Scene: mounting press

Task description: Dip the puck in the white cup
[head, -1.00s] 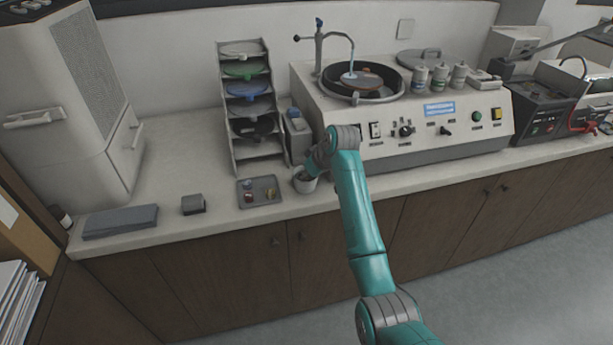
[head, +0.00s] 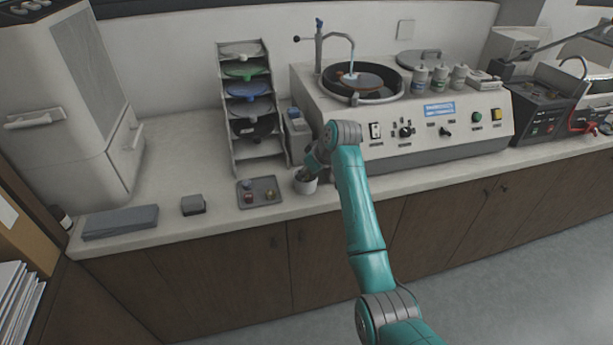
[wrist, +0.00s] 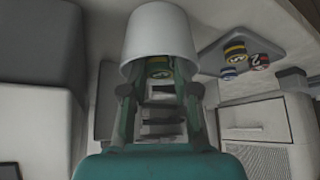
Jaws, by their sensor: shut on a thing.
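The white cup (head: 305,187) stands on the counter near its front edge, right of the small tray. My gripper (head: 309,175) points down into the cup's mouth in the head view, where its fingertips are hidden. In the wrist view the white cup (wrist: 160,32) is at the top, with my gripper's fingers (wrist: 160,78) reaching in at its rim. The gripper is shut on a puck (wrist: 159,68) with a yellowish band, partly hidden by the cup rim and fingers. I cannot tell whether the puck touches the cup's bottom.
A grey tray (head: 272,203) with several small pucks lies just left of the cup. The polishing machine (head: 440,125) is to the right. A small dark block (head: 193,204) lies further left.

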